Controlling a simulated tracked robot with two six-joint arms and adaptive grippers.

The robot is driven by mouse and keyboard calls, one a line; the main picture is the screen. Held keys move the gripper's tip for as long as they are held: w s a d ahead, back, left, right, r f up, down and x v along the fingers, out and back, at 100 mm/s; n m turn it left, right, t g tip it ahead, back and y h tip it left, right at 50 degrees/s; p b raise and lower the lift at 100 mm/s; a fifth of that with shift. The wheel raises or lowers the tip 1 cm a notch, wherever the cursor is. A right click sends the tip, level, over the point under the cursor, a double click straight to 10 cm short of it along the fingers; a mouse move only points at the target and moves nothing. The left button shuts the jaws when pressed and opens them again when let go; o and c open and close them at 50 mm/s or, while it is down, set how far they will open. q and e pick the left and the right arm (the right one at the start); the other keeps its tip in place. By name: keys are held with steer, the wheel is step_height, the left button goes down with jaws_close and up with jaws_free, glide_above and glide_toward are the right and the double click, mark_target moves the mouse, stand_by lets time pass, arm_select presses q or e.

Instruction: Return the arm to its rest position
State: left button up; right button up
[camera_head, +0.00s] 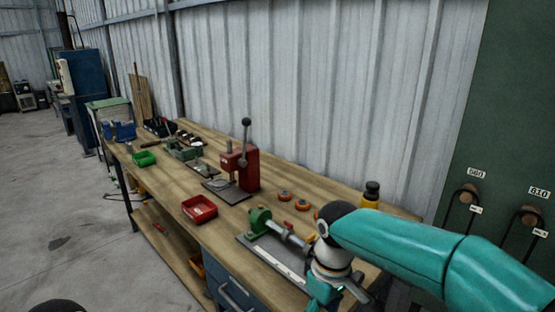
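My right arm, teal with a white and dark wrist, comes in from the right and reaches over the near end of the wooden workbench (165,185). Its gripper (325,295) is at the bottom of the view, above or beside the bench's front edge. The fingers are small and partly cut off, so I cannot tell whether they are open or shut, or whether they hold anything. My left gripper does not show.
Close to my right wrist are a green-ended fixture (262,217) on a grey plate and a yellow bottle with a black cap (371,192). Floor at left is mostly clear.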

steer(key=s+f+m+y, duration=0.1)
steer(key=s+f+m, duration=0.1)
steer(key=f, duration=0.8)
steer(key=s+f+m+y, duration=0.1)
steer(key=s+f+m, duration=0.1)
steer(key=f, duration=0.8)
steer(key=s+d+f+m, duration=0.2)
steer(key=s+f+m, duration=0.1)
steer(key=s+f, duration=0.3)
steer(key=s+d+f+m+y, duration=0.1)
steer(key=s+f+m, duration=0.2)
steer(key=s+f, duration=0.4)
steer(key=shift+s+d+m+t, duration=0.3)
steer(key=shift+s+d+t, duration=0.1)
steer(key=shift+s, duration=0.4)
steer(key=shift+f, duration=0.1)
